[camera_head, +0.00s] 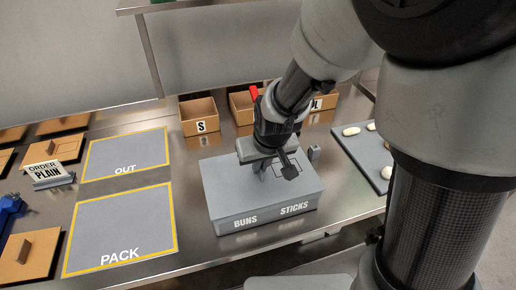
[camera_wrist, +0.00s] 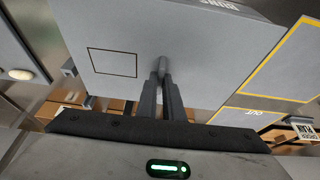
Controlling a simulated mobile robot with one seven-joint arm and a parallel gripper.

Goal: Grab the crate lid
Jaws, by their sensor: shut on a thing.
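A grey crate (camera_head: 262,216) marked BUNS and STICKS stands on the steel table, with a flat grey lid (camera_head: 228,188) as its top. The lid fills much of the wrist view (camera_wrist: 215,60) and bears a thin dark rectangle outline. A small grey upright handle (camera_wrist: 162,63) rises from the lid. My gripper (camera_wrist: 162,82) points down over the lid, its two fingers shut on this handle. In the head view my gripper (camera_head: 264,168) hides the handle. The lid looks level and seated on the crate.
Brown open boxes, one marked S (camera_head: 201,127), stand behind the crate. Yellow-edged PACK (camera_head: 120,228) and OUT (camera_head: 125,153) mats lie empty to the left. A grey tray (camera_head: 352,146) with pale dough pieces is at right.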

